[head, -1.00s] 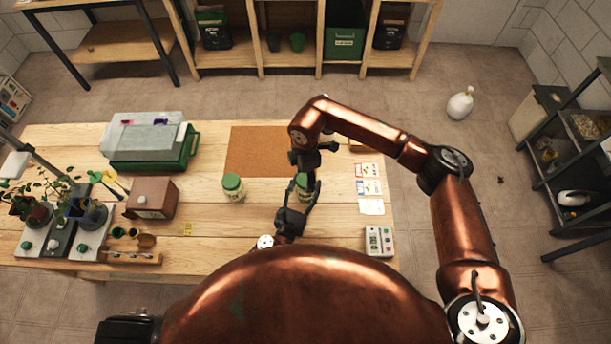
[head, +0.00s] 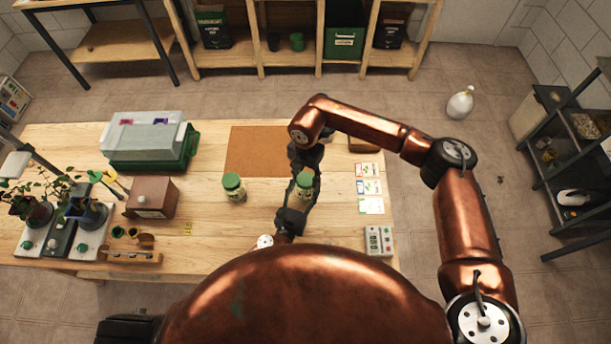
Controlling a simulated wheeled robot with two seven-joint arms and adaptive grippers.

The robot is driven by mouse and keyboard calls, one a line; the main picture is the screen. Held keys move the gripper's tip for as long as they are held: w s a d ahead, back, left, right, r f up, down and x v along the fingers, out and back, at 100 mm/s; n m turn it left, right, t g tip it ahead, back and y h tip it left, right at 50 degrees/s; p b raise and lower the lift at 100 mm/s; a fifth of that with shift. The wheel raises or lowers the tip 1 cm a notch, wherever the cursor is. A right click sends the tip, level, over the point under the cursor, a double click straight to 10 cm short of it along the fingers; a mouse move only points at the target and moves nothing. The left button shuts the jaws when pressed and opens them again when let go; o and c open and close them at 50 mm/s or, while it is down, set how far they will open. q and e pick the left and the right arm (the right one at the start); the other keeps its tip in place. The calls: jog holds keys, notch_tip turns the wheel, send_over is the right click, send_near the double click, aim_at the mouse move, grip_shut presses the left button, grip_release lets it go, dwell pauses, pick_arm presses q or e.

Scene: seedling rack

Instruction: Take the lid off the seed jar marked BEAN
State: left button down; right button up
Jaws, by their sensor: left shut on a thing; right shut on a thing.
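A seed jar with a green lid (head: 305,180) stands at the middle right of the table, held between my two grippers. My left gripper (head: 299,198) comes from the near side and is shut on the jar. My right gripper (head: 304,172) reaches in from the far side above and is shut at the lid. Much of this jar is hidden by the grippers, and I cannot read its label. I cannot tell whether its lid is loose. A second jar (head: 235,191) with a green lid stands upright to the left, apart from both grippers.
A brown mat (head: 255,152) lies behind the jars. A wooden box (head: 152,198) and a lidded green tray (head: 150,150) are at the left. Seed cards (head: 369,188) and a small meter (head: 379,241) lie at the right. Bare table lies between the jars.

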jog(key=n, duration=2.6)
jog(key=shift+r, duration=0.1)
jog(key=n, duration=0.9)
